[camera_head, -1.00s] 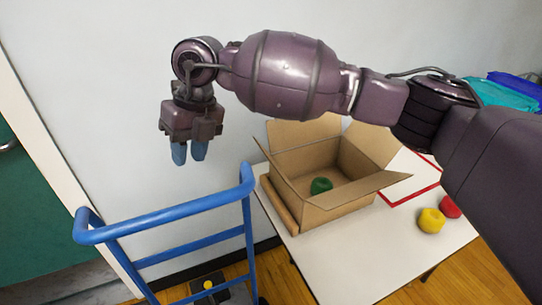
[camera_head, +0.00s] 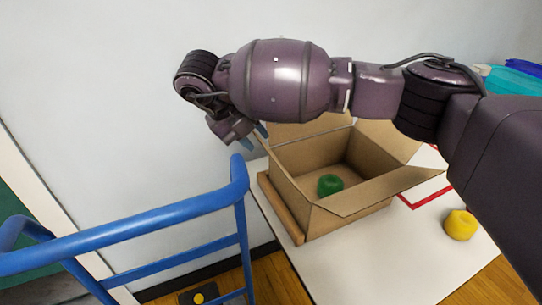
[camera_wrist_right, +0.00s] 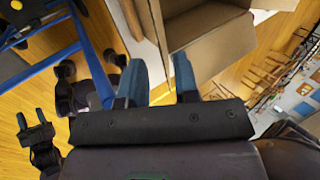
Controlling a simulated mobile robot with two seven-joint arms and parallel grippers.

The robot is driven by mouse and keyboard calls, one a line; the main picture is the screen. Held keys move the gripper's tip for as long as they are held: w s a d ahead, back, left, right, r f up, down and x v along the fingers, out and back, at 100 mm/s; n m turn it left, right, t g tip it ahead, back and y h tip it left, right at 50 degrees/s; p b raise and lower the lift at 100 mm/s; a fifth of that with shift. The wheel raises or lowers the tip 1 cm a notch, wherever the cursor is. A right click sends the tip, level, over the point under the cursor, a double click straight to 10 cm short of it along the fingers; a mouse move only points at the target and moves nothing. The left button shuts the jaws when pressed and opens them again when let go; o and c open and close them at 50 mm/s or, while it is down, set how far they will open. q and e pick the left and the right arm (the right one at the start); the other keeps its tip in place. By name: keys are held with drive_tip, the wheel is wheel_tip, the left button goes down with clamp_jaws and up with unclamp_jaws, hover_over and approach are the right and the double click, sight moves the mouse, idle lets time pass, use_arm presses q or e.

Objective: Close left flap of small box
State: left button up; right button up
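The small cardboard box (camera_head: 345,215) stands on the white table with its top open and a green object (camera_head: 330,185) inside. The front flap (camera_head: 385,192) and back flap (camera_head: 300,128) stick outward. My left gripper (camera_wrist_right: 31,118) hangs low at the left there, fingers apart.
A blue cart frame (camera_head: 190,208) stands left of the white table (camera_head: 350,265). A yellow object (camera_head: 460,225) is at the table's right, near a red outline (camera_head: 425,196). The wall is close behind.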

sight(271, 156)
drive_tip(key=b+x, duration=0.1)
drive_tip(key=x, duration=0.7)
drive_tip(key=shift+c, duration=0.3)
clamp_jaws()
